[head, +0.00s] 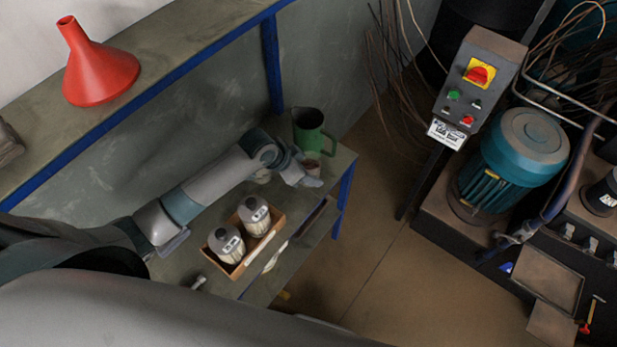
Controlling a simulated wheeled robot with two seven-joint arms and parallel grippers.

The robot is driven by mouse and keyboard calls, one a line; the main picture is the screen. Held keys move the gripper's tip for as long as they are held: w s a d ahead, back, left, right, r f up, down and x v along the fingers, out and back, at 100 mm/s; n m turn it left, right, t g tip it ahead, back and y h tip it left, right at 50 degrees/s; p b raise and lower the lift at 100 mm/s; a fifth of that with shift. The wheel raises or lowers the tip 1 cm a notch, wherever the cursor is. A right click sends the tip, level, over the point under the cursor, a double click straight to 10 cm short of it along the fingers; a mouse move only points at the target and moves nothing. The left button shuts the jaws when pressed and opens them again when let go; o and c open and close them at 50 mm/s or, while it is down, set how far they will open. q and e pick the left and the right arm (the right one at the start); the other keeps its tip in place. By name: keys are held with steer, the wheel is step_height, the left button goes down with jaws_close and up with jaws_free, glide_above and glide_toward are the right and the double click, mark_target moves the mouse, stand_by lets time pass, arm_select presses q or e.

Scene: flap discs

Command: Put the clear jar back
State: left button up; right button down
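My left arm reaches across the workbench from the left. Its gripper (308,178) is at the bench's right end, close to a small jar-like thing with brownish contents (312,167) in front of the green jug. The gripper partly covers this thing, and I cannot tell whether the fingers touch it or are open or shut. Two clear-sided jars with grey lids and white labels, one nearer (227,247) and one farther (254,216), stand upright in a shallow wooden tray (277,222). My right gripper is not in view.
A green jug (309,130) stands at the bench's far right corner. A red funnel (98,66) stands on the upper shelf (170,45) with a blue edge. A teal motor (523,150) and switch box (478,85) are across the floor at right.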

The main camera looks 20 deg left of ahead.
arm_select(q)
steer(key=shift+f+p, duration=0.6)
steer(key=shift+f, duration=1.3)
steer(key=shift+f, duration=0.2)
steer(key=o, duration=1.3)
